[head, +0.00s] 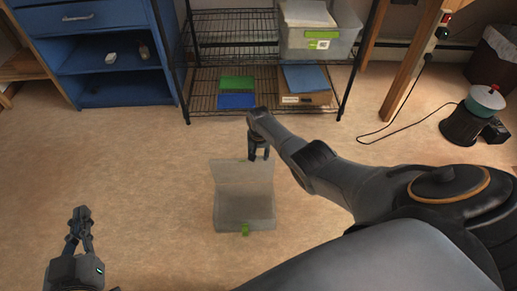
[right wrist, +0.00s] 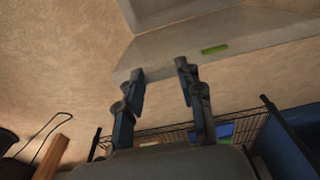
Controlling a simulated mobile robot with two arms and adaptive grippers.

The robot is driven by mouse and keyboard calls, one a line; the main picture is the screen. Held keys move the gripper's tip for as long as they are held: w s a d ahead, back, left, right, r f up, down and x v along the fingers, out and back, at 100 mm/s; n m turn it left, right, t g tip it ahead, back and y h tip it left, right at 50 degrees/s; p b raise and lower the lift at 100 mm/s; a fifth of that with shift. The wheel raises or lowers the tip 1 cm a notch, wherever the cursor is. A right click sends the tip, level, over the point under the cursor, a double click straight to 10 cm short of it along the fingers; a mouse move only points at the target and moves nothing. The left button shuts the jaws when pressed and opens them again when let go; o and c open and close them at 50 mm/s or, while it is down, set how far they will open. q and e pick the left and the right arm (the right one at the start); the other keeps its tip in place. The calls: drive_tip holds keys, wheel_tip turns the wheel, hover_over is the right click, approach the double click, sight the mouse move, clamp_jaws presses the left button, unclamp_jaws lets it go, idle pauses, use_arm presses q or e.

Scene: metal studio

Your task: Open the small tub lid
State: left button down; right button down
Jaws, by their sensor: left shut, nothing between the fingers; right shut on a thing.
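The small tub (head: 245,212) is a translucent grey box on the floor in the head view, with a green clip (head: 245,230) on its near side. Its lid (head: 236,174) stands raised at the tub's far side, tilted back. My right gripper (head: 259,157) is at the lid's far edge, shut on the lid. In the right wrist view, the fingers (right wrist: 160,70) overlap the pale lid (right wrist: 240,38), which has a green mark; the exact contact is hard to see. My left gripper (head: 80,213) is shut and empty, over the floor left of the tub.
A black wire rack (head: 200,88) behind the tub holds a clear bin (head: 318,42), green and blue items and a cardboard box. A blue cabinet (head: 105,75) stands back left. A cable lies on the floor at right. Floor around the tub is clear.

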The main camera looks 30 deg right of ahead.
drive_tip(key=shift+s+d+f, duration=0.1)
drive_tip(key=shift+d, duration=0.05)
idle(0.3)
drive_tip(key=c, duration=0.8)
unclamp_jaws()
drive_tip(key=shift+c, duration=0.2)
wheel_tip(320, 180, up, 12)
drive_tip(key=shift+s+a, duration=0.3)
drive_tip(key=shift+s, duration=0.15)
